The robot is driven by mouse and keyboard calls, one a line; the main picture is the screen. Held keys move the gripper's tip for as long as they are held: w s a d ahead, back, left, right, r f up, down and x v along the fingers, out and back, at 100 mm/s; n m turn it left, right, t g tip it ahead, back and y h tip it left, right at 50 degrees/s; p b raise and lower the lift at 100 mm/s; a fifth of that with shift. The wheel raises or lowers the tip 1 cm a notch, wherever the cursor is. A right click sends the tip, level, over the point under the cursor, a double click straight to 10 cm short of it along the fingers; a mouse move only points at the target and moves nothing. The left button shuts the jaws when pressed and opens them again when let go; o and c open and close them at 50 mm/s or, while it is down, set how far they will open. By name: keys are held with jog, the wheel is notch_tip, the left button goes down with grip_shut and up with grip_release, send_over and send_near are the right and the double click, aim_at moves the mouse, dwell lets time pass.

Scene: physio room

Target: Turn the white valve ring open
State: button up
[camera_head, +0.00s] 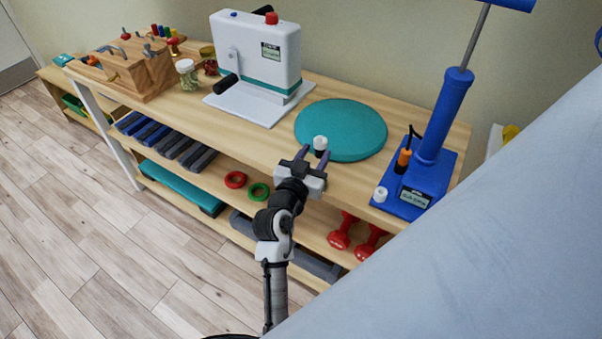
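A small white ring-shaped piece (320,142), which looks like the valve ring, is at the near edge of a flat teal round cushion (345,125) on the shelf top. My gripper (314,154) is just in front of it, with its two dark fingers apart and pointing towards it. I cannot tell whether the fingers touch the white piece or only stand close to it. Another small white ring-like piece (380,194) is at the left front corner of the blue pump's base, to the right of my gripper.
The blue pump (445,115) stands right of the cushion, with an orange-and-black part (403,158) beside it. A white boxy machine (257,58) stands left of the cushion. Red dumbbells (341,236) lie on the shelf below. Wood floor is free at left.

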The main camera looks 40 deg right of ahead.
jog(key=b+v, duration=0.3)
jog(key=v, duration=0.8)
jog(key=shift+s+a, duration=0.15)
jog(key=shift+a, duration=0.15)
